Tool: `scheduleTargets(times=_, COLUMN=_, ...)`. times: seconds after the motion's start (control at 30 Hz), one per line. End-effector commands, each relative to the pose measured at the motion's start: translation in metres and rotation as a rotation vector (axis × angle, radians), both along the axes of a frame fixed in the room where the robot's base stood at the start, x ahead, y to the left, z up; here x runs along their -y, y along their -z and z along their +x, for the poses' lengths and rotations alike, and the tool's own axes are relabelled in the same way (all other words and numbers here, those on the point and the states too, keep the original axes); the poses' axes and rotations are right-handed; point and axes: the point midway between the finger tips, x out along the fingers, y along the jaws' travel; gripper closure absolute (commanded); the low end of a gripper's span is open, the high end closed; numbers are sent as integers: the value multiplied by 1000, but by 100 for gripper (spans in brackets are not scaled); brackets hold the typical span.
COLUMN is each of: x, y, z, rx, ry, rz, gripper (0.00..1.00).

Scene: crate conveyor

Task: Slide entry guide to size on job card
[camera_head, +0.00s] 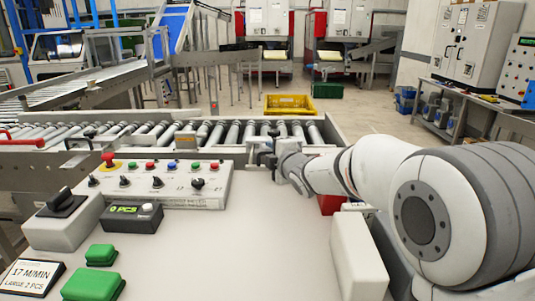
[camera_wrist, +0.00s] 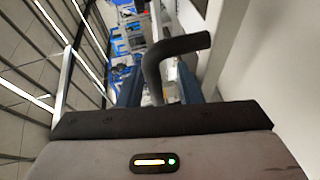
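The job card (camera_head: 30,278) lies at the front left of the console and reads "17 M/MIN" and "LARGE 2 PCS". My gripper (camera_head: 266,158) is at the near edge of the roller conveyor, right of the control panel. In the wrist view, a black bent handle (camera_wrist: 156,72) runs up between the two blue-grey fingers of my gripper (camera_wrist: 160,88) and bends to the right. The fingers stand apart, with a gap visible at the handle's right side. I cannot tell which part the handle belongs to; the entry guide itself is not clearly distinguishable.
The control panel (camera_head: 160,180) carries knobs, coloured buttons and a red emergency button (camera_head: 108,160). A small display (camera_head: 131,216) and green blocks (camera_head: 94,285) sit on the console. Rollers (camera_head: 225,133) run behind it. A yellow crate (camera_head: 290,104) stands on the floor beyond.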

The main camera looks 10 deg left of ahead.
Motion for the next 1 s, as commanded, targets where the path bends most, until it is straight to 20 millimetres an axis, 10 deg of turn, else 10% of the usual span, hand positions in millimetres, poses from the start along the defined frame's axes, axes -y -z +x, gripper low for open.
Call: scheduleTargets(times=1.0, x=45, y=-14, z=-64, rx=1, ry=-1, rz=1, gripper=68)
